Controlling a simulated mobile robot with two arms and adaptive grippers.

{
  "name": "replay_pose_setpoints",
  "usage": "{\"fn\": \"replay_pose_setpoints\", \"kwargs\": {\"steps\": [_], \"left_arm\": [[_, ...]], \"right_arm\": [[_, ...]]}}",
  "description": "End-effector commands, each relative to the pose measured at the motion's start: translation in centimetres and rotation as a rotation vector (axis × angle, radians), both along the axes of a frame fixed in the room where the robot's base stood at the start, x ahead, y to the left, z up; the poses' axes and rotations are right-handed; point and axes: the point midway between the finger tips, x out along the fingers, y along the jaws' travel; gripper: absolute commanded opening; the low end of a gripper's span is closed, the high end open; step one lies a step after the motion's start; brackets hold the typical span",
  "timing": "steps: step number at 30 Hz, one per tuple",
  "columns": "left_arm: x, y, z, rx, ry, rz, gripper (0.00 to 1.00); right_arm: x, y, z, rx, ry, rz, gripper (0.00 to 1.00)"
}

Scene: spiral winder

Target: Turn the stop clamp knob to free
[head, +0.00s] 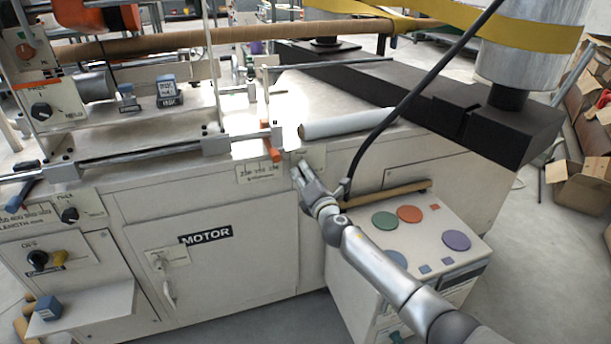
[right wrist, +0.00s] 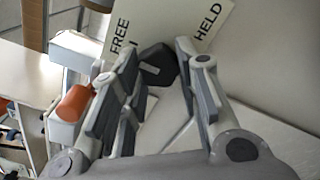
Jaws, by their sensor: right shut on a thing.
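The stop clamp knob (right wrist: 157,65) is a dark knob with a pale mark, seen in the right wrist view between the fingers of my right gripper (right wrist: 152,88). Behind it is a pale label plate (right wrist: 172,20) with FREE on the left and HELD on the right. The pale mark lies on the side toward FREE, but its exact pointing is hard to tell. In the head view my right gripper (head: 301,172) is at the front of the machine's top edge, closed on the knob and mostly hiding it. My left gripper is not in view.
An orange-tipped lever (head: 274,148) sits just left of my right gripper and also shows in the right wrist view (right wrist: 75,103). A white roll (head: 350,122) lies behind.

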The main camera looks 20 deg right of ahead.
Motion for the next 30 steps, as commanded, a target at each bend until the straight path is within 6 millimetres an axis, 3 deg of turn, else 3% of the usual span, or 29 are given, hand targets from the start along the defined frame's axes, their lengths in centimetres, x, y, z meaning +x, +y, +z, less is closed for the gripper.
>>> {"fn": "replay_pose_setpoints", "kwargs": {"steps": [5,6,11,23,30], "left_arm": [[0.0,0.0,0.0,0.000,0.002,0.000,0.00],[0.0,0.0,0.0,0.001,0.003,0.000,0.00],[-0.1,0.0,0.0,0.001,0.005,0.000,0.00],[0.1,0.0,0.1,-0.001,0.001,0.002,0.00],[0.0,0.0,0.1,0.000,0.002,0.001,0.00]], "right_arm": [[-0.1,0.1,-0.2,-0.002,0.003,0.001,0.07],[-0.1,0.1,-0.2,-0.002,0.003,0.001,0.33],[0.0,0.0,-0.2,-0.001,0.002,0.001,0.52],[-0.4,-0.1,-0.1,0.000,0.001,0.000,0.52],[-3.0,-0.1,-0.2,-0.001,0.003,0.002,0.52]]}}
